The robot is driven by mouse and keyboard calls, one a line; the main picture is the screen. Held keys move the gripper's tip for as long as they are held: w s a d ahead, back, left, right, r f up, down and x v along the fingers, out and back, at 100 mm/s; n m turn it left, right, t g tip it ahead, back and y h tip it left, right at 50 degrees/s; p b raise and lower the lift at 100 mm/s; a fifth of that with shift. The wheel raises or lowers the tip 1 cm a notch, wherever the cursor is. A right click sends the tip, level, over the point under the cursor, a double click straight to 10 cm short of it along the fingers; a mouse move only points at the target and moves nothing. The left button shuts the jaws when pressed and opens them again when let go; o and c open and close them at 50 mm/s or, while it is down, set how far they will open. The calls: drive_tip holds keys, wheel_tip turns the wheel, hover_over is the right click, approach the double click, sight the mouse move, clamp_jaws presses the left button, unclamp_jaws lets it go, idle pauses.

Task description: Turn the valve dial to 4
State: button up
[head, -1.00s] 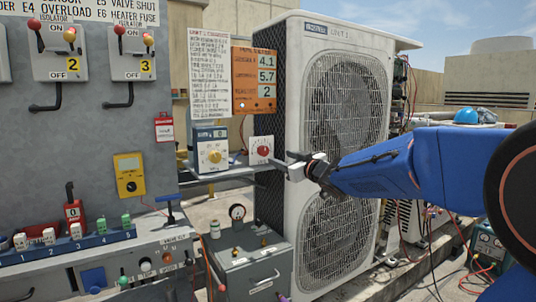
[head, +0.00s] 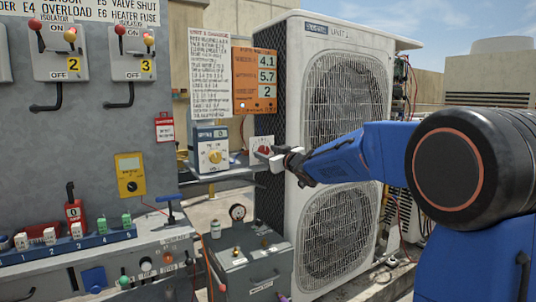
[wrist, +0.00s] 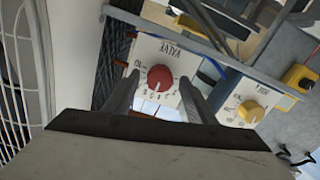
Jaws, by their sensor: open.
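The valve dial is a red knob (wrist: 160,78) on a white plate (wrist: 140,52) marked VALVE, seen upside down in the wrist view. Numbers ring the knob, but its exact setting is too small to read. In the head view the red knob (head: 265,150) is partly covered by my gripper (head: 270,159). In the wrist view my gripper (wrist: 158,98) is open, with one finger on either side of the knob's lower part. I cannot tell whether the fingers touch it.
A yellow dial (head: 215,157) on a blue and white box sits left of the valve plate. A metal rail (head: 225,175) runs below both. The tall white condenser (head: 310,230) stands close on the right. An orange board (head: 254,80) with readings hangs above.

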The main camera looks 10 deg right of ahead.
drive_tip(key=c, duration=1)
drive_tip(key=shift+n, duration=2)
drive_tip(key=shift+c, duration=0.2)
drive_tip(key=o, duration=1)
drive_tip(key=shift+o, duration=0.2)
drive_tip(key=v, duration=1.7)
drive_tip(key=shift+s, duration=0.2)
